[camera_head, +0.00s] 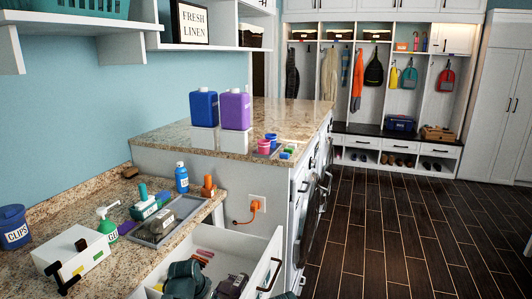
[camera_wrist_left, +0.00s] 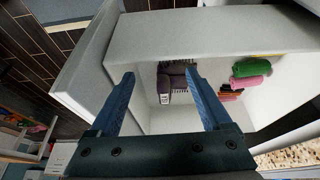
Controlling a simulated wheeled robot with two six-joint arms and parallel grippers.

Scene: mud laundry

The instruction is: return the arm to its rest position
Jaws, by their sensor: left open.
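My left gripper (camera_wrist_left: 160,74) shows in the left wrist view with its two blue fingers spread apart and nothing between them. It points into the open white drawer (camera_wrist_left: 215,36). In the head view, dark rounded parts of my arm show at the bottom, over the open drawer (camera_head: 262,262). The fingertips are hidden there. Inside the drawer lie a dark item with a white label (camera_wrist_left: 178,82) and several coloured rolls, including a green one (camera_wrist_left: 251,67). I cannot tell how far the fingers are above the drawer floor. My right gripper is not in view.
The granite counter (camera_head: 30,275) left of the drawer holds a white box (camera_head: 72,247), a blue clips tub (camera_head: 14,228), a pump bottle (camera_head: 107,225) and a grey tray (camera_head: 168,220). Blue (camera_head: 204,107) and purple (camera_head: 235,109) jugs stand on the higher counter. Dark floor (camera_head: 380,240) is clear.

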